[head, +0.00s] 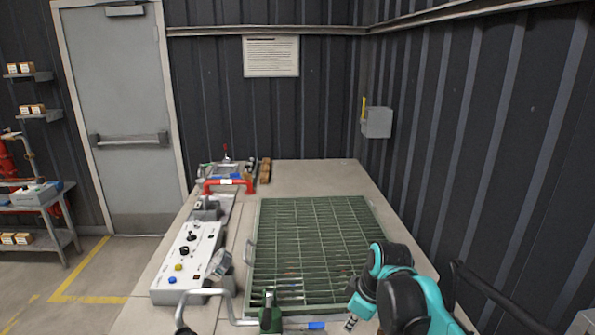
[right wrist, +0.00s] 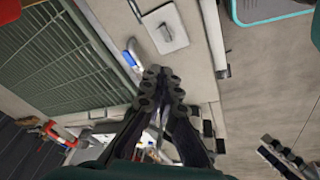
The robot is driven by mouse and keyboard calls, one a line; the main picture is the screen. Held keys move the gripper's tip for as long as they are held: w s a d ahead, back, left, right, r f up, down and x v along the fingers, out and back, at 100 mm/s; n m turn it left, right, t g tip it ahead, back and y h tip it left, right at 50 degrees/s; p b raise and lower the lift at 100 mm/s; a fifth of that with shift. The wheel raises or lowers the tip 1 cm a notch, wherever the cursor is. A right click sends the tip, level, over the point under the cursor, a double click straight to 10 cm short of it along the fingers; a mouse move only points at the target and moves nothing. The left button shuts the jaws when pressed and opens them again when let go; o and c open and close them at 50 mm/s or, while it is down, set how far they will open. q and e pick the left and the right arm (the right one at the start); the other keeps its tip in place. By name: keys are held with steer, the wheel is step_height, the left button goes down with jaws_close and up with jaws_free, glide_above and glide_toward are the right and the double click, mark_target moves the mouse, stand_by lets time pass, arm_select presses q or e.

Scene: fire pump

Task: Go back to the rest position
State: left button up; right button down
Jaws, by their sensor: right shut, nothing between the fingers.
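My right arm shows in teal and black at the lower right of the head view. Its gripper (head: 351,322) is small there, over the near right part of the bench, beside the green grating (head: 315,235). In the right wrist view the fingers of this gripper (right wrist: 163,82) meet at their tips, with nothing between them. The bench surface lies beyond the tips. A dark jointed part at the lower right of the right wrist view looks like my left gripper (right wrist: 285,157); its jaws are unclear.
A control box (head: 190,252) with knobs and a joystick stands on the bench's left. A red handle (head: 229,183) lies behind it. A bent grey bar (head: 215,293), a green-handled tool (head: 270,318) and a blue-marked item (head: 317,325) are at the near edge. Dark walls close the back and right.

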steer(key=s+d+f+m+t+h, duration=0.1)
steer(key=s+d+f+m+t, duration=0.1)
steer(key=s+m, duration=0.3)
steer(key=s+d+f+m+t+b, duration=0.1)
steer(key=s+d+f+m+t, duration=0.1)
steer(key=s+m, duration=0.4)
steer(key=s+d+f, duration=0.1)
steer(key=s, duration=0.4)
steer(key=shift+s+f+t+h, duration=0.25)
steer(key=shift+f+t+h, duration=0.05)
steer(key=shift+h, duration=0.1)
steer(key=shift+d, duration=0.1)
